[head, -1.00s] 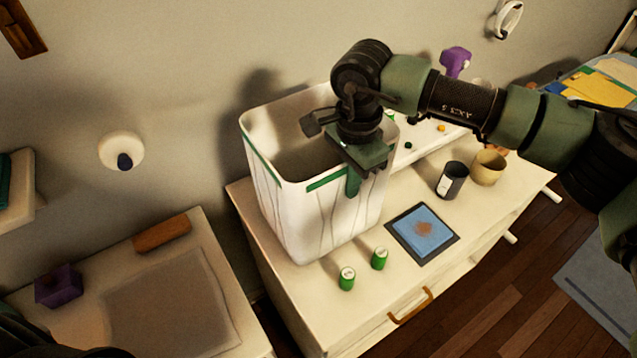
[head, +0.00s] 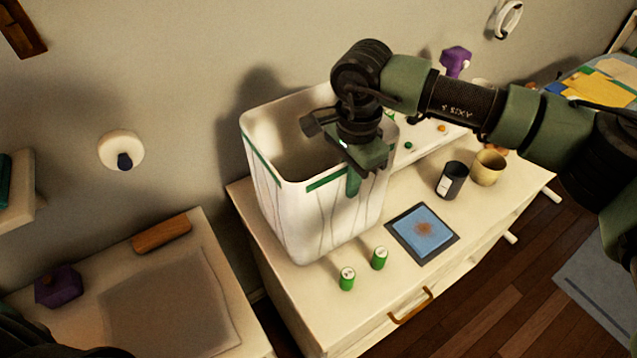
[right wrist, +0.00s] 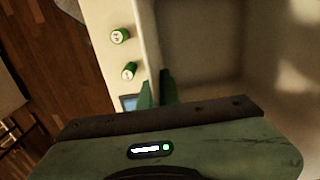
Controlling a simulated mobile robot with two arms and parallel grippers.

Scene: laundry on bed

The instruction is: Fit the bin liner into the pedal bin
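The pedal bin, a tall white open-topped box, stands on the white dresser in the head view. White material with thin creases, apparently the bin liner (head: 312,222), covers its outside, with green strips along the rim. Where liner ends and bin begins is hard to tell. My right gripper (head: 352,183) points down at the near rim, one green finger outside the wall. In the right wrist view its fingers (right wrist: 157,90) sit close together on either side of the rim, apparently shut on the liner edge. The bin's floor is hidden. My left gripper is out of view.
Two green cylinders (head: 379,258) stand in front of the bin. A blue stained pad (head: 422,232), a dark cup (head: 451,180) and a tan cup (head: 488,168) are to its right. A lower table (head: 205,255) at left holds a purple block (head: 58,287).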

